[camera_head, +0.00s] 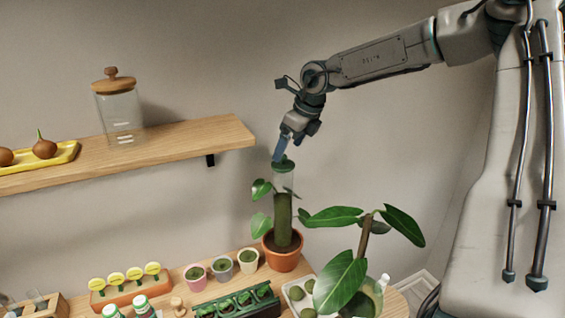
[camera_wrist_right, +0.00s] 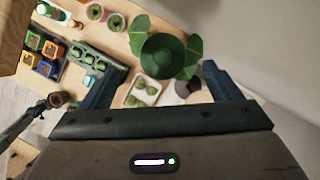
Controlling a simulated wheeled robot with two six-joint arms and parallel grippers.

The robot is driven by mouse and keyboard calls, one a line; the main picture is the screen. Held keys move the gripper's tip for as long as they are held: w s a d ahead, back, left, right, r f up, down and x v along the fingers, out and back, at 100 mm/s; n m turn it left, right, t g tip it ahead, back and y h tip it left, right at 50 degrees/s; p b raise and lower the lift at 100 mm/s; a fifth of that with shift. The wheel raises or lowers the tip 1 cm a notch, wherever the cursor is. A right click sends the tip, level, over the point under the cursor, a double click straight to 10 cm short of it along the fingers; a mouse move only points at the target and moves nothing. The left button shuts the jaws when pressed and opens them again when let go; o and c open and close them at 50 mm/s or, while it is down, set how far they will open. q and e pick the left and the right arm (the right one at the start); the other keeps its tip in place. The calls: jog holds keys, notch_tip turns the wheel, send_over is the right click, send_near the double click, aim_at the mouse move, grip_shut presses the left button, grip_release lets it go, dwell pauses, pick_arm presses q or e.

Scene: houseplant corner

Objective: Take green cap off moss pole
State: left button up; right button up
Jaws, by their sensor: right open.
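The green cap (camera_head: 284,165) sits on top of a clear sleeve (camera_head: 284,183) above the green moss pole (camera_head: 282,212), which stands upright in a terracotta pot (camera_head: 282,258). My right gripper (camera_head: 279,157) points down just above the cap. In the right wrist view the round dark green cap (camera_wrist_right: 163,52) lies between and just beyond the two fingertips of the open right gripper (camera_wrist_right: 160,72). I cannot tell whether a finger touches the cap. My left gripper is not in view.
A wooden shelf (camera_head: 130,150) with a lidded glass jar (camera_head: 119,112) is at the left. A leafy plant (camera_head: 345,280) rises at the pole's front right. Small pots (camera_head: 222,264), a white tray (camera_head: 287,288) and a green planter (camera_head: 237,301) crowd the table.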

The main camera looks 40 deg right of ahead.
aim_at(285, 158)
jog(key=shift+f+p, duration=0.15)
jog(key=shift+p, duration=0.25)
jog(key=p+x, duration=0.2)
jog(key=x, duration=0.1)
jog(key=shift+w+d+f+p, duration=0.1)
jog(key=shift+d+f+p, duration=0.05)
jog(key=shift+f+p, duration=0.2)
jog(key=shift+w+f, duration=0.2)
jog(key=shift+f, duration=0.2)
jog(key=shift+s, duration=0.1)
jog(key=shift+c, duration=0.2)
jog(key=c, duration=1)
